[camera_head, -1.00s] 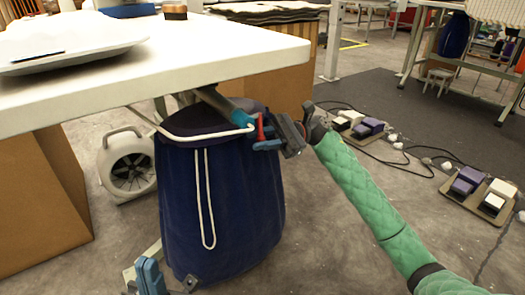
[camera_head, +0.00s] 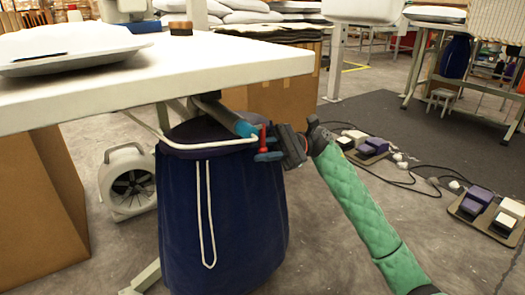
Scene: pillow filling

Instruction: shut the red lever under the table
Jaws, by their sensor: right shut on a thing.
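The red lever (camera_head: 263,138) is a small red handle at the end of the blue-ended pipe (camera_head: 240,123) under the white table (camera_head: 200,72). My right gripper (camera_head: 268,144), with blue fingers, comes in from the right and is shut on the lever, one finger at each side. The fingers partly hide the lever. A dark blue bag (camera_head: 245,215) with a white cord hangs open on a white hoop just below the pipe. My left gripper does not show.
A white pillow (camera_head: 70,45) lies on the table. Cardboard boxes (camera_head: 40,215) stand under it, with a grey blower (camera_head: 128,182) beside the bag. Foot pedals (camera_head: 478,200) and cables lie on the floor at right.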

